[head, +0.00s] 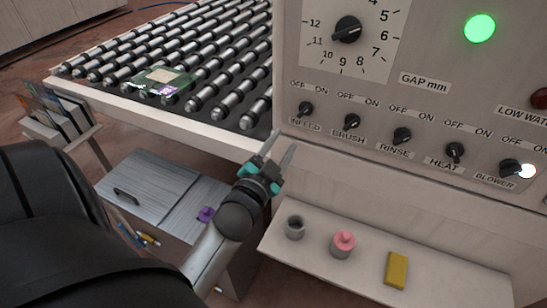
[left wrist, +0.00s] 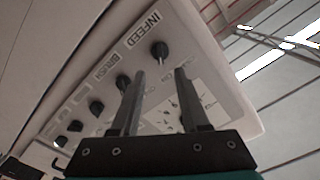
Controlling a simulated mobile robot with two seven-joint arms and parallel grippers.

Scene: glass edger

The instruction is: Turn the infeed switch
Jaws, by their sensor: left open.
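The infeed switch (head: 306,109) is a small black knob at the left end of a row on the grey panel, with OFF and ON printed above it and its label below. It also shows in the left wrist view (left wrist: 160,50), beyond the fingertips and beside the INFEED label. My left gripper (head: 281,144) is open and empty, just below and left of the switch in the head view. Its fingers (left wrist: 158,72) point at the panel with a gap between them and appear apart from the knob. My right gripper is not in view.
Brush (head: 352,122), rinse (head: 402,136), heat (head: 455,152) and blower (head: 509,167) switches continue the row rightward. A gap dial (head: 347,30) sits above. A roller conveyor (head: 105,92) lies left.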

